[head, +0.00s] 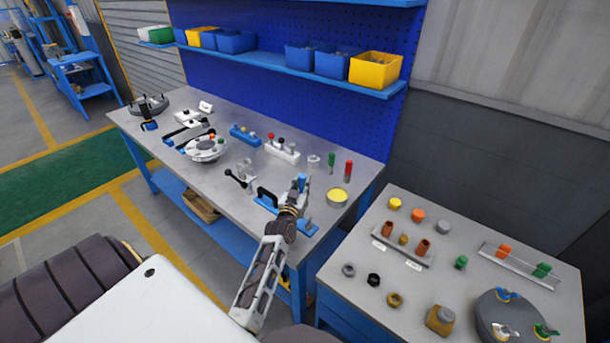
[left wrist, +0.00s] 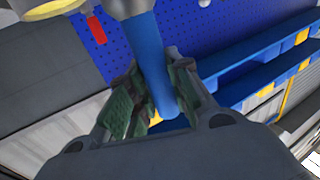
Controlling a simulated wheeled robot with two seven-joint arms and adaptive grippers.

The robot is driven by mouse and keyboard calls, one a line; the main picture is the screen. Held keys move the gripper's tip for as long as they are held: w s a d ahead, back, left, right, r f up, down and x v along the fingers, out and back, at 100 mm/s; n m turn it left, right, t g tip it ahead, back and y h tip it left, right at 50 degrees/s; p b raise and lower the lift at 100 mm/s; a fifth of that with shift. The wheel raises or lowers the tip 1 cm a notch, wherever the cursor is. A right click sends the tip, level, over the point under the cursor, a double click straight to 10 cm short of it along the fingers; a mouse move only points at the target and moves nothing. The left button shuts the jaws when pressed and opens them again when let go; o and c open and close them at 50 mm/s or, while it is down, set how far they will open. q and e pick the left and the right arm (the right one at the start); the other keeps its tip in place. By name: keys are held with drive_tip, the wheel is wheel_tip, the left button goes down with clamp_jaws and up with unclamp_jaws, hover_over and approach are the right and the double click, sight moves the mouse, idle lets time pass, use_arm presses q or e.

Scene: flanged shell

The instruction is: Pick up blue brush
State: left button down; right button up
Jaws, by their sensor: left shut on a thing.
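The blue brush shows in the left wrist view as a blue rounded handle (left wrist: 150,55) running from the top edge down between the fingers. My left gripper (left wrist: 153,100) is shut on this handle, with a green-padded finger on each side. In the head view, a small blue part of the brush (head: 301,181) shows at my left gripper (head: 298,188), over the right part of the workbench. The lower part of the brush is mostly hidden there. My right gripper is not in view.
A round tin with yellow contents (head: 338,196) stands right beside the gripper. Red (head: 348,170) and green (head: 331,160) upright pieces stand behind it. A blue holder with a black handle (head: 268,197) lies to the left. A second table (head: 340,270) with small parts is at the right.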

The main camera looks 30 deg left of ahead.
sight(302, 186)
use_arm(q)
drive_tip(key=p+v, duration=0.1)
drive_tip(key=v, duration=0.1)
drive_tip(key=shift+s+d+r, duration=0.1)
drive_tip(key=shift+s+d, duration=0.05)
drive_tip(key=shift+s, duration=0.1)
drive_tip(key=shift+s+d, duration=0.15)
drive_tip(key=shift+s, duration=0.4)
drive_tip(key=shift+w, duration=0.1)
